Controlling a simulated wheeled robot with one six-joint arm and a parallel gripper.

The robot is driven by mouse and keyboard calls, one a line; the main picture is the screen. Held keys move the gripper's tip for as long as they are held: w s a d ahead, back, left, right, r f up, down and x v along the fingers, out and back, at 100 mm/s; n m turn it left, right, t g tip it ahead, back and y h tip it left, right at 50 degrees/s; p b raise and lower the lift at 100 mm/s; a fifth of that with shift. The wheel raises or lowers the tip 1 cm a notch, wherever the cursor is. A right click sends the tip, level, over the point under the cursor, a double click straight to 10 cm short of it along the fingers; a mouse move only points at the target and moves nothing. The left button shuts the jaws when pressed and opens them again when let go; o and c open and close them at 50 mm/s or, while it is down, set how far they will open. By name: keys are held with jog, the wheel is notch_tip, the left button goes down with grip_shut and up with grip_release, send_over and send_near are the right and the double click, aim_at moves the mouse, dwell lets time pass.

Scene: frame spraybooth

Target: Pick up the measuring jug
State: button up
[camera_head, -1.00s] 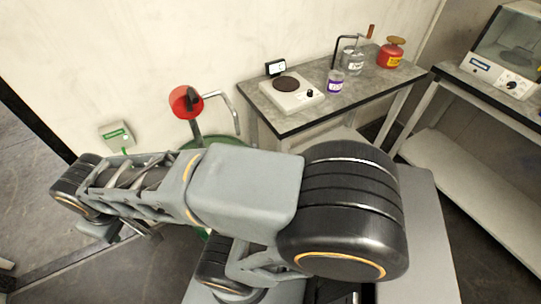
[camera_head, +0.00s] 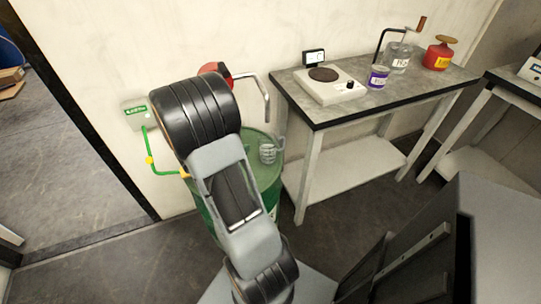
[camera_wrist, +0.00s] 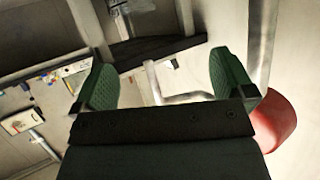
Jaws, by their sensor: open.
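The measuring jug (camera_head: 268,152) is a small clear vessel with a handle on its right side. It stands upright on top of the green drum (camera_head: 270,176), just right of my arm in the head view. My arm crosses in front of the drum and hides much of it. My gripper (camera_wrist: 166,72) shows in the wrist view with its two green-padded fingers spread apart and nothing between them. I cannot make out the jug in the wrist view. My fingers are not visible in the head view.
A bench (camera_head: 415,93) right of the drum carries a hot plate (camera_head: 328,88), a purple-labelled tin (camera_head: 378,77) and a red can (camera_head: 438,57). A red disc (camera_wrist: 275,125) is close at lower right in the wrist view.

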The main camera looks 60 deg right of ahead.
jog(key=s+d+f+m+g, duration=0.1)
jog(key=s+d+f+g, duration=0.1)
jog(key=s, duration=0.1)
jog(key=b, duration=0.2)
send_near(274, 137)
jog(key=shift+b+x, duration=0.6)
jog(key=shift+x, duration=2.35)
jog(key=shift+w, duration=0.15)
jog(key=shift+c, duration=0.4)
jog(key=c, duration=1.2)
